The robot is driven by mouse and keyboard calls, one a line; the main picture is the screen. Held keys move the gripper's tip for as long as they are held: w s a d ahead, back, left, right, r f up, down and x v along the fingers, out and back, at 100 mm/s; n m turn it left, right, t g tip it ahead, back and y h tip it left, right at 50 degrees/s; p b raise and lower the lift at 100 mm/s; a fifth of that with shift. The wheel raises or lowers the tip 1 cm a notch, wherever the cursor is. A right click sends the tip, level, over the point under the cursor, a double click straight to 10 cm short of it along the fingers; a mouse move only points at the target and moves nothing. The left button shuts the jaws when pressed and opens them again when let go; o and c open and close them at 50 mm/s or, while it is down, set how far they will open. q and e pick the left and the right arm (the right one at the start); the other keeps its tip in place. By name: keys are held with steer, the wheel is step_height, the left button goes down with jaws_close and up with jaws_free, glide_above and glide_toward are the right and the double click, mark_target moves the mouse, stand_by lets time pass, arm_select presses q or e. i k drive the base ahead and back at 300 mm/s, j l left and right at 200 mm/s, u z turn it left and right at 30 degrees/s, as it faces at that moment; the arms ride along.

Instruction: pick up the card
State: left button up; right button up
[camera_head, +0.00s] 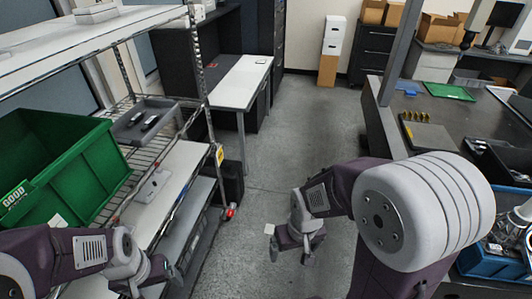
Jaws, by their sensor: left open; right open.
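A small pale square that looks like a card (269,229) shows against the grey floor, just left of my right gripper. I cannot tell its exact height or whether it touches the gripper. My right gripper (291,257) is open and points down over the floor, with nothing seen between its fingers. My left gripper (160,285) is open at the lower left, in front of the wire shelf. Another small whitish flat piece (57,221) lies by the green bin (75,165), partly hidden by my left arm.
The wire shelf rack (200,75) stands on the left with a grey tray (145,120). A dark workbench (390,120) with several items runs along the right. A white-topped desk (238,82) stands at the back. The floor aisle (285,130) between them is clear.

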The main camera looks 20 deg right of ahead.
mark_target(219, 155)
steer(key=i+l+u, duration=0.15)
steer(key=i+l, duration=0.2)
steer(key=i+l+u, duration=0.1)
steer(key=i+l, duration=0.2)
steer(key=i+l+u, duration=0.15)
steer(key=i+l, duration=0.15)
steer(key=l, duration=0.25)
steer(key=i+l+u, duration=0.1)
steer(key=i+l, duration=0.2)
steer(key=l, duration=0.15)
steer(key=i+l+u, duration=0.15)
steer(key=l, duration=0.35)
steer(key=i+l+u, duration=0.1)
steer(key=i+l, duration=0.25)
steer(key=l, duration=0.15)
steer(key=i+l+u, duration=0.15)
steer(key=l, duration=0.4)
steer(key=i+l+u, duration=0.1)
steer(key=i+l, duration=0.15)
steer(key=l, duration=0.3)
